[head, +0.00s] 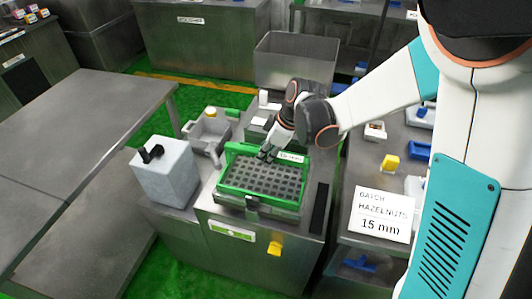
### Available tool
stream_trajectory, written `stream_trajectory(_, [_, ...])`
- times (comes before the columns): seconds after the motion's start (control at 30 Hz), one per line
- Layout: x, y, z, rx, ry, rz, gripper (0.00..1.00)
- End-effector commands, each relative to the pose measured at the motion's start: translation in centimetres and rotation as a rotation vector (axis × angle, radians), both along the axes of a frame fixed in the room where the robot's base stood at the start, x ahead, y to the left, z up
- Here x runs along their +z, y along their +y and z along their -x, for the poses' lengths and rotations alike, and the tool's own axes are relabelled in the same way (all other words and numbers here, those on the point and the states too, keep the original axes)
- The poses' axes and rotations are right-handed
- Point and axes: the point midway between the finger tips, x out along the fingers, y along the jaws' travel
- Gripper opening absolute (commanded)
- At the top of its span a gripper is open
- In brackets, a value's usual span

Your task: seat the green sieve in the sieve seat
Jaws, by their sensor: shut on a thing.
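The green sieve (262,180) is a rectangular green frame with a dark perforated plate and a small white label at its back right. It lies over the sieve seat (286,213), the grey metal frame on top of the machine. The sieve looks about level, but I cannot tell whether it rests fully in the seat or is slightly above it. My gripper (267,156) is at the sieve's back edge, shut on its raised green back part. The fingertips are small and partly hidden.
A grey box with a black handle (165,172) stands left of the sieve, and a grey hopper (206,134) behind it. A sign (383,213) reads "BATCH HAZELNUTS 15 mm" on the right bench. A large metal bin (295,62) stands behind. The left table (85,120) is clear.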

Motion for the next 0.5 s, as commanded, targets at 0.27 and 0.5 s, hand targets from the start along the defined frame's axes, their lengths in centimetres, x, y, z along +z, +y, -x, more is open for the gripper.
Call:
stream_trajectory(0.27, [-0.66,0.01,-0.01,0.0,0.0,0.0,0.0])
stream_trajectory(0.5, [-1.16,0.01,0.0,0.0,0.0,-0.001,0.0])
